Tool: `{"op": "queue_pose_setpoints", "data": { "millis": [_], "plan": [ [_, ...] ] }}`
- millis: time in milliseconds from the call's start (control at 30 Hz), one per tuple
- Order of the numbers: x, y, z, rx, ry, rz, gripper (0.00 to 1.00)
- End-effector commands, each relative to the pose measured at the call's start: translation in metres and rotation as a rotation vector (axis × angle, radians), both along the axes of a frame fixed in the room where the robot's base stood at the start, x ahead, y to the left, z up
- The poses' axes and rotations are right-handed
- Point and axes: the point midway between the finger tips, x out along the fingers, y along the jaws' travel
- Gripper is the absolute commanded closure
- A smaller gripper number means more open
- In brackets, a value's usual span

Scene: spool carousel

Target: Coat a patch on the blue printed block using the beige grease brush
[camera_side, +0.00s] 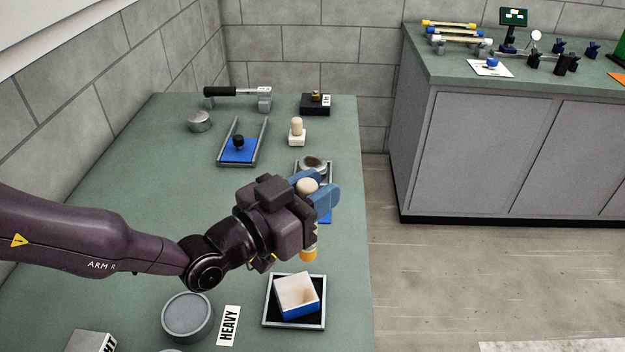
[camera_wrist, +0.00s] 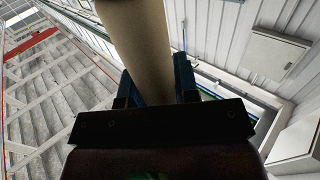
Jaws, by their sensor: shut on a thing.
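My gripper (camera_side: 318,190) has blue fingers and is shut on the beige grease brush (camera_side: 307,186). The brush's rounded beige top shows between the fingers, and an amber-orange tip hangs below my gripper. The tip is above and behind the block, apart from it. In the wrist view the beige handle (camera_wrist: 137,40) stands between the two blue fingers. The blue printed block (camera_side: 302,312) sits slightly turned in a black tray with a light rim (camera_side: 264,312). Its sides are blue and its top is cream with a faint brownish tint. The wrist view does not show the block.
A round grey tin (camera_side: 187,314) and a "HEAVY" card (camera_side: 228,326) lie left of the tray. Behind my gripper is a partly hidden holder with a round dish (camera_side: 313,163). Farther back are a blue-floored frame (camera_side: 240,155) and a cream knobbed block (camera_side: 297,136).

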Motion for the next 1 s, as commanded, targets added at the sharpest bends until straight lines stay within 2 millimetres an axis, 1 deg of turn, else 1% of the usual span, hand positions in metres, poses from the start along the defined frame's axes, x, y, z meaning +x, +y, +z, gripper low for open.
{"op": "queue_pose_setpoints", "data": {
  "millis": [33, 600, 1000],
  "plan": [
    [0.0, 0.0, -0.006, 0.001, 0.001, 0.0, 0.95],
    [0.0, 0.001, -0.058, 0.001, -0.001, 0.0, 0.95],
    [-0.014, 0.036, -0.059, -0.001, -0.001, 0.001, 0.95]
  ]
}}
